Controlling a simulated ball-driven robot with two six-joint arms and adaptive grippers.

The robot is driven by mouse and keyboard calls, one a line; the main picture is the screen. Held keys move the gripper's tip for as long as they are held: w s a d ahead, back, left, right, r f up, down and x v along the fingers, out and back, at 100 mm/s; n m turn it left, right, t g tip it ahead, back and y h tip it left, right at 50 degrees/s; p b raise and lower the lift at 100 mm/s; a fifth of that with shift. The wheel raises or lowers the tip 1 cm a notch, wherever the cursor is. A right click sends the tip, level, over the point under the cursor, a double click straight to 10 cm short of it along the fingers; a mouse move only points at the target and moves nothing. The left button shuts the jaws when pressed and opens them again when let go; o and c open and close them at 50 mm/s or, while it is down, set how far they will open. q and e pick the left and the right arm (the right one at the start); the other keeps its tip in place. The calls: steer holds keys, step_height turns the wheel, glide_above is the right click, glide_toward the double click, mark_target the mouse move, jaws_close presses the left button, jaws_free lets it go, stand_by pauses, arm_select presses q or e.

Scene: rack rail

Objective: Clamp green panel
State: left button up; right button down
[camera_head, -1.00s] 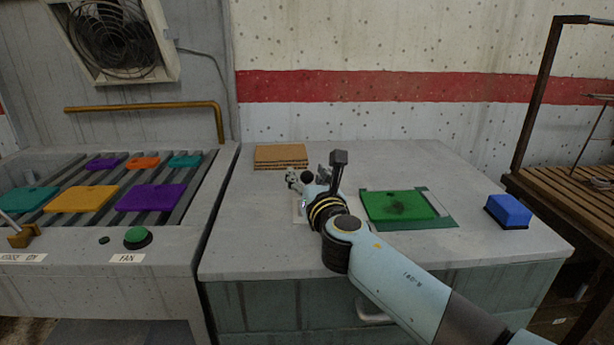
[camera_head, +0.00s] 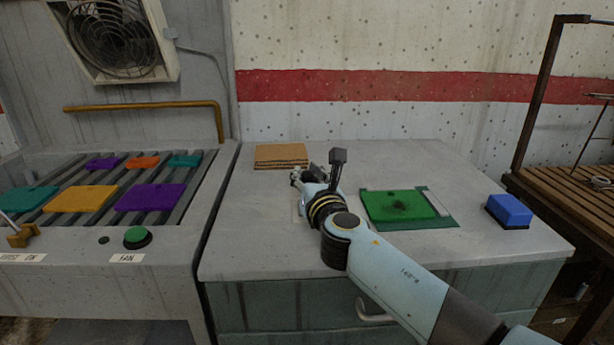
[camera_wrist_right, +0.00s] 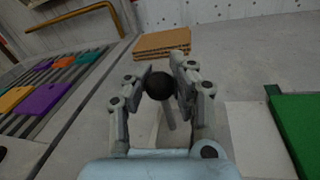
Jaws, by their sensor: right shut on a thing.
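The green panel (camera_head: 399,205) lies flat on the worktop, with a dark smudge on it and a darker green mat or plate around its edge. Its edge also shows at the right of the wrist view (camera_wrist_right: 299,118). My right gripper (camera_head: 297,176) is to the left of the panel, apart from it. In the wrist view, its fingers (camera_wrist_right: 160,77) are shut on a black ball knob (camera_wrist_right: 159,86) on a thin grey lever (camera_wrist_right: 169,117). The lever's base is partly hidden by the gripper. My left gripper is not in view.
A stack of brown boards (camera_head: 281,156) lies at the back of the worktop. A blue block (camera_head: 509,210) sits to the right of the panel. On the left, coloured panels lie on a slatted rack, with a green button (camera_head: 137,236) in front. The worktop's front is clear.

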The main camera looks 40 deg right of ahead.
steer(key=shift+f, duration=0.15)
steer(key=s+d, duration=0.1)
steer(key=d, duration=0.1)
steer(key=s+d, duration=0.1)
steer(key=d, duration=0.1)
steer(key=s+d, duration=0.2)
steer(key=shift+d+f, duration=0.1)
steer(key=shift+w, duration=0.1)
steer(key=c, duration=1.6)
jaws_free()
steer(key=o, duration=0.4)
steer(key=shift+s, duration=0.35)
steer(key=shift+o, duration=0.9)
steer(key=shift+d, duration=0.1)
steer(key=shift+w, duration=0.15)
steer(key=shift+r, duration=0.2)
